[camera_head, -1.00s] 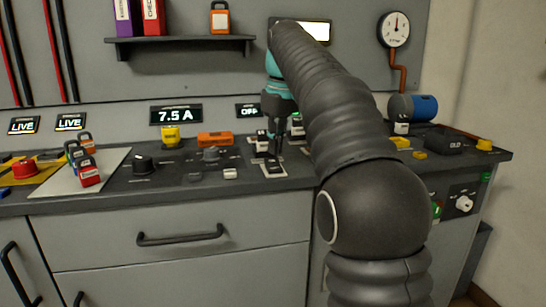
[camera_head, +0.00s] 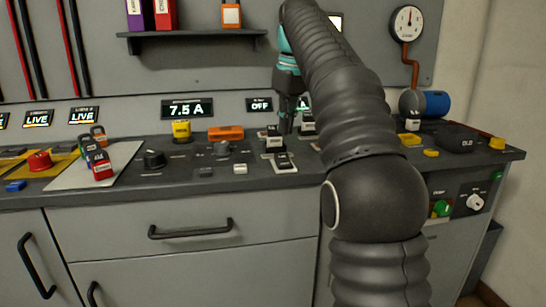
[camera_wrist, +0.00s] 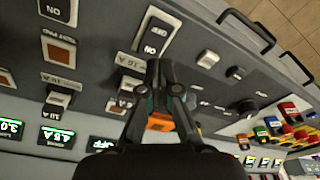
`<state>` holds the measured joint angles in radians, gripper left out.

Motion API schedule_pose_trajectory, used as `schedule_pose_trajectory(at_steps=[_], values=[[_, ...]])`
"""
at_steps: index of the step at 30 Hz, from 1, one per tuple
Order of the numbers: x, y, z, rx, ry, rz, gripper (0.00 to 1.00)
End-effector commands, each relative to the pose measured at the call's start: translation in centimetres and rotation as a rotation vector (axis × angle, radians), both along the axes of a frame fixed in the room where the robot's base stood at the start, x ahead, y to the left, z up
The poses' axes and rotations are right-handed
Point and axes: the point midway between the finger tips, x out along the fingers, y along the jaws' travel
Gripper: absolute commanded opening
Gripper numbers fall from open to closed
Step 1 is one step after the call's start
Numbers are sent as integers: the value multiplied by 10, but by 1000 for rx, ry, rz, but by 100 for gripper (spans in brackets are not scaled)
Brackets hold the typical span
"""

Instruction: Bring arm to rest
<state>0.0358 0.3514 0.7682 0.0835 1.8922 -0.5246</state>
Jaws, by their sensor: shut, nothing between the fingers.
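My arm reaches over the grey bench, with its end bent down toward the switches. My gripper (camera_head: 286,129) is shut and empty, held a little above the bench panel behind the front rocker switch. In the wrist view my gripper (camera_wrist: 163,68) shows its fingertips together. The front rocker switch (camera_head: 285,162) stands apart below it; in the wrist view the ON/OFF rocker (camera_wrist: 155,37) is just past the fingertips. Part of the switch area is hidden behind my arm.
The bench top (camera_head: 215,180) also carries a black knob (camera_head: 154,158), a tray with padlocks (camera_head: 101,165), a red button (camera_head: 39,161) and a blue cylinder (camera_head: 436,103). A shelf (camera_head: 190,39) and a gauge (camera_head: 407,23) are on the back wall.

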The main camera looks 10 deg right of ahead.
Motion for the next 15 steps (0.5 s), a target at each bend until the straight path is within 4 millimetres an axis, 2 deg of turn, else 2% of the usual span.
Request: schedule_pose_trajectory(at_steps=[5,11,15], values=[[-19,1,0,2,-23,-41,0],[-61,3,-12,6,-76,-132,0],[-95,3,-30,12,-115,-196,0]])
